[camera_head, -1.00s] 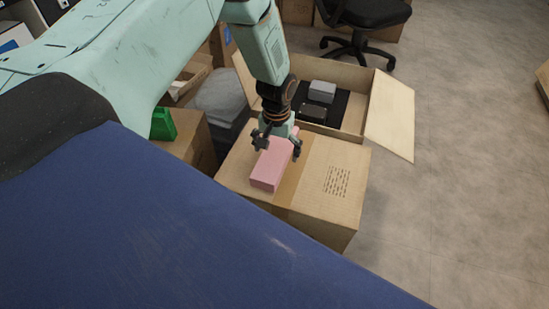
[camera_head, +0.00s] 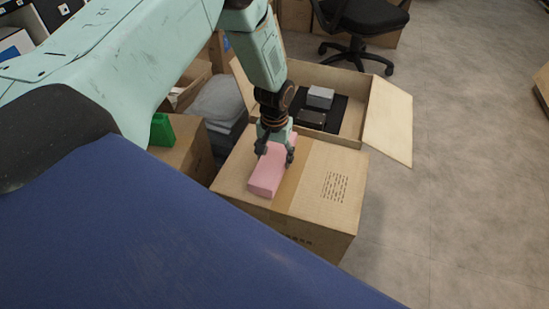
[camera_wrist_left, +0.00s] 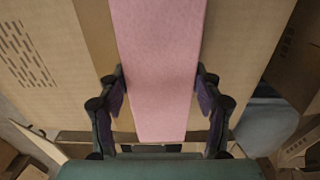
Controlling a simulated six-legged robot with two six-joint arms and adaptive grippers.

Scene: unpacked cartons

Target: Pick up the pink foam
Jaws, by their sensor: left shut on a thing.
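The pink foam (camera_head: 267,176) is a long pink block on top of a closed cardboard carton (camera_head: 318,205) in the head view. My left gripper (camera_head: 275,155) is over its far part, with one finger on each long side, and is shut on it. In the left wrist view the foam (camera_wrist_left: 160,70) runs between the two fingers of my left gripper (camera_wrist_left: 160,95). Whether the foam is lifted off the carton is hard to tell. My right gripper is not in view.
An open carton (camera_head: 388,120) with a grey box (camera_head: 320,97) and dark items stands behind the closed carton. A green object (camera_head: 162,130) sits on another carton at left. An office chair (camera_head: 362,20) is at the back. Floor at right is clear.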

